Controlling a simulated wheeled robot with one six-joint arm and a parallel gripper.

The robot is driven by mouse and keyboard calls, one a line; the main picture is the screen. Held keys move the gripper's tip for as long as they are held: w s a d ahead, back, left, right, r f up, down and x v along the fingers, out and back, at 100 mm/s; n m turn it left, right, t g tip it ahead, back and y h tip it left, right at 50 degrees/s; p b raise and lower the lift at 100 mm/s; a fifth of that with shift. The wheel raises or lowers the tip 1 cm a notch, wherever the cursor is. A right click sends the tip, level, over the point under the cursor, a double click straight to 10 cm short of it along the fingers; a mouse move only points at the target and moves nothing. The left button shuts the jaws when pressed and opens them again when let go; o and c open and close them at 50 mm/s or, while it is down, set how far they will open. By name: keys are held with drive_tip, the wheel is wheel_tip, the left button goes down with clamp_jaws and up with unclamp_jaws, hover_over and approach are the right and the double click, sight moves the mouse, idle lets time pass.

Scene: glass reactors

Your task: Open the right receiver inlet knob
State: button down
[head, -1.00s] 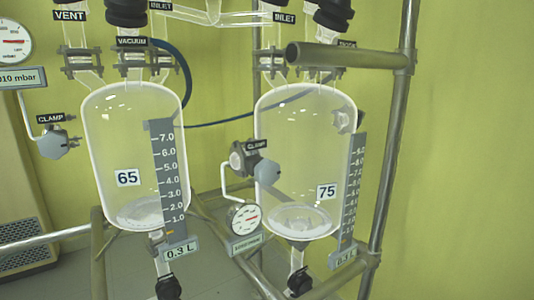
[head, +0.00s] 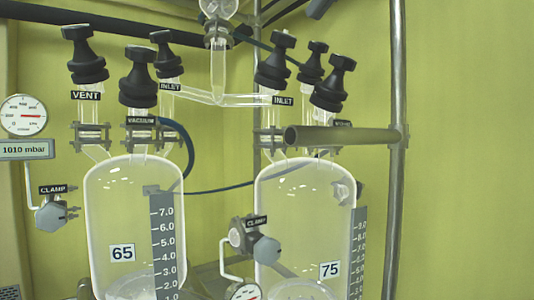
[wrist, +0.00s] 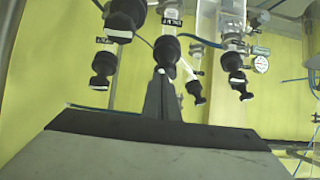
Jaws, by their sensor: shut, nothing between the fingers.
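The right receiver (head: 305,225) is a clear glass vessel marked 75. Its black inlet knob (head: 274,62) stands above the right INLET label (head: 283,100) in the head view. In the wrist view, the black knobs show upside down. My gripper (wrist: 163,76) points up the picture with its fingers closed together and nothing between them. Its tips appear just below a black knob (wrist: 167,52) that carries an INLET label (wrist: 172,21); I cannot tell if they touch. I cannot tell for certain which receiver that knob belongs to. My gripper is not visible in the head view.
Two more black knobs (head: 313,62) (head: 332,84) crowd the inlet knob on its right. A metal rail (head: 345,136) crosses in front of the right receiver's neck to an upright post (head: 397,200). The left receiver (head: 128,215), marked 65, stands to the left.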

sight(283, 40)
drive_tip(key=shift+s+d+r, duration=0.15)
drive_tip(key=shift+s+r, duration=0.05)
drive_tip(key=shift+r, duration=0.2)
drive_tip(key=w+a+f, duration=0.1)
drive_tip(key=a+f, duration=0.3)
drive_tip(key=f, duration=0.1)
drive_tip(key=shift+w, duration=0.2)
idle(1.0)
drive_tip(key=shift+w, duration=0.15)
idle(0.6)
drive_tip(key=shift+w+d, duration=0.4)
drive_tip(key=shift+d, duration=0.25)
idle(0.4)
